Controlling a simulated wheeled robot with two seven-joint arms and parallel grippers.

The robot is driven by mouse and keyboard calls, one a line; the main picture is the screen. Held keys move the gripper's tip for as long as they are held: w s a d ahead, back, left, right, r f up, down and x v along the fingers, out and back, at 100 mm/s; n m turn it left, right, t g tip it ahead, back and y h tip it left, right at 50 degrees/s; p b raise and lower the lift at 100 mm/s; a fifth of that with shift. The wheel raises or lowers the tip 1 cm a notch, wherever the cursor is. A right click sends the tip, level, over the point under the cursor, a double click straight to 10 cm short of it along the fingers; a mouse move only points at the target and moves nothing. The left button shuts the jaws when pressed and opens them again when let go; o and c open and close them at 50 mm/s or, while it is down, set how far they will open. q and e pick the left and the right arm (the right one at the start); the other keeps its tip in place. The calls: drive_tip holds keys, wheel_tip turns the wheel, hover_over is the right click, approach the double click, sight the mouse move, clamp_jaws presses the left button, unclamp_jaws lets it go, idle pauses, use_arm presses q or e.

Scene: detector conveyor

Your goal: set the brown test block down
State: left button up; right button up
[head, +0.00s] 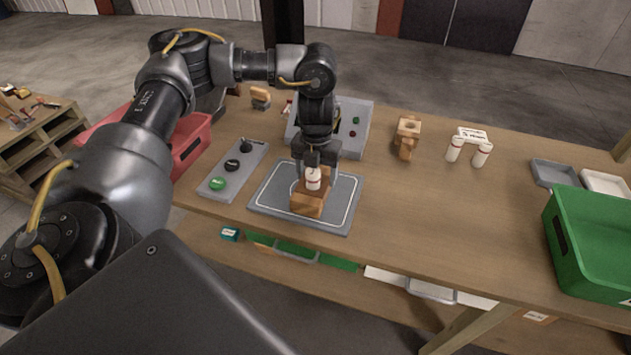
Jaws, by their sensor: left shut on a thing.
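The brown test block (306,205) is at the grey mat with a white outline (264,198), near the table's front edge. My left gripper (315,172) points down from above and is shut on the block, one finger at each side. I cannot tell whether the block's underside touches the mat. My right gripper is not in view.
A control box with a green button (218,184) lies left of the mat, and a grey panel (355,129) stands behind it. Another wooden block (406,135) and white cylinders (481,155) are farther right. A green crate (590,245) stands at the right. The table between is clear.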

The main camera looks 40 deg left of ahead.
use_arm(q)
drive_tip(key=shift+w+a+f, duration=0.1)
drive_tip(key=shift+w+f, duration=0.05)
drive_tip(key=shift+f, duration=0.8)
drive_tip(key=shift+w+a+f, duration=0.1)
drive_tip(key=shift+f, duration=0.85)
drive_tip(key=shift+d, duration=0.1)
drive_tip(key=o, duration=1.2)
drive_tip(key=shift+f, duration=0.1)
drive_tip(key=shift+o, duration=0.2)
drive_tip(key=shift+r, duration=0.3)
wheel_tip(320, 180, up, 12)
drive_tip(key=shift+f, duration=0.1)
